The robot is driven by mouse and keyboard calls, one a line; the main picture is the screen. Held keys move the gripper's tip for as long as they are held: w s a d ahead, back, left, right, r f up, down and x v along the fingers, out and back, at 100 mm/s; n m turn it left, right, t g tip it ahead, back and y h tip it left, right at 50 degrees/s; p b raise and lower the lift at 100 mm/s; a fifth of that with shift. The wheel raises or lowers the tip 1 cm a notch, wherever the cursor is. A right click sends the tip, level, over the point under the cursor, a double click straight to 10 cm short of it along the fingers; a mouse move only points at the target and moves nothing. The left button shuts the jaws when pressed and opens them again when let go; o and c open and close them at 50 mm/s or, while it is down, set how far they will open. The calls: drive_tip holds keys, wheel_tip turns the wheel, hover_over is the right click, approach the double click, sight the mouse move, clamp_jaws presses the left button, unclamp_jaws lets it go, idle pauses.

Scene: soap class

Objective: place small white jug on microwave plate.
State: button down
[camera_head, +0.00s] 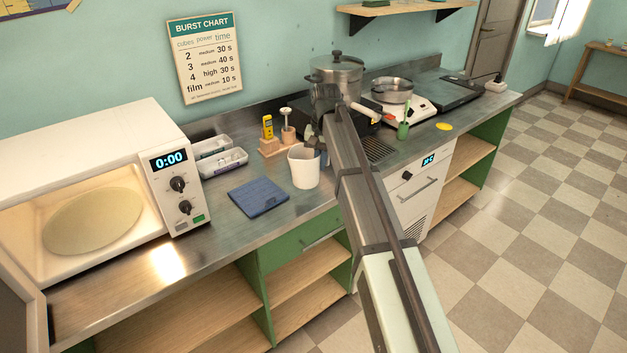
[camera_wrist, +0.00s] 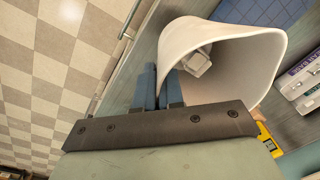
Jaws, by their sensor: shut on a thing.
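The small white jug (camera_head: 303,170) is upright at the counter's middle, just right of a folded blue cloth. I cannot tell whether its base touches the counter. My gripper (camera_head: 320,146) is at its right rim, shut on it. In the wrist view the jug (camera_wrist: 262,62) has its wide mouth facing the camera, and the blue fingers of my gripper (camera_wrist: 168,88) meet its near wall. A small pale shape, hard to identify, shows inside the mouth. The round microwave plate (camera_head: 92,220) lies bare inside the open, lit microwave (camera_head: 120,150) at the left.
The blue cloth (camera_head: 258,197) lies between jug and microwave. A large pot (camera_head: 337,80) stands beyond my arm. The microwave door (camera_head: 18,305) hangs open at lower left.

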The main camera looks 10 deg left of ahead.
drive_tip(key=shift+f, duration=3.15)
drive_tip(key=shift+f, duration=0.1)
drive_tip(key=c, duration=1.3)
unclamp_jaws()
drive_tip(key=shift+o, duration=0.2)
wheel_tip(320, 180, up, 11)
drive_tip(key=shift+d, duration=0.35)
drive_tip(key=shift+o, duration=0.8)
drive_tip(key=shift+r, duration=0.6)
